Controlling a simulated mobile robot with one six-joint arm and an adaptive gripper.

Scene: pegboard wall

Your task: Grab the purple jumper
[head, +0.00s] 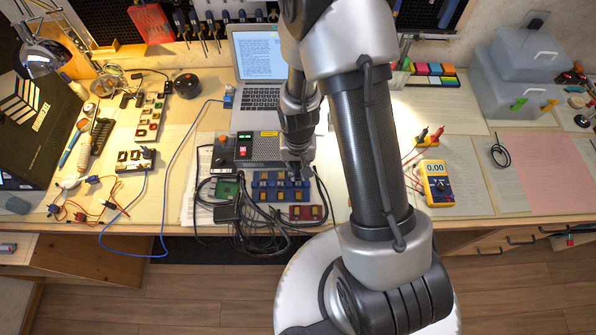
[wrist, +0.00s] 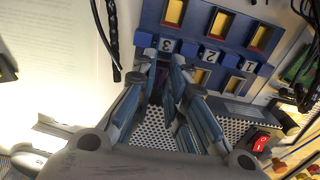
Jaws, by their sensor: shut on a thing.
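My gripper (head: 297,172) points down at the blue module (head: 267,193) on the workbench. In the wrist view, my gripper (wrist: 164,66) is shut, its fingertips close together at the module's edge beside label 3. A small patch of dark purple, the purple jumper (wrist: 157,82), shows between the fingers. The fingers hide most of it, and I cannot tell whether it touches the module. The blue module (wrist: 190,48) has yellow-windowed slots and labels 3, 2 and 1. In the head view the jumper is too small or hidden to make out.
Black cables (head: 262,228) loop around the module. A green board (head: 227,189) and a dark red block (head: 305,213) sit beside it. A laptop (head: 258,55) stands behind, and a yellow multimeter (head: 437,184) lies right. The wrist view shows a red switch (wrist: 259,143).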

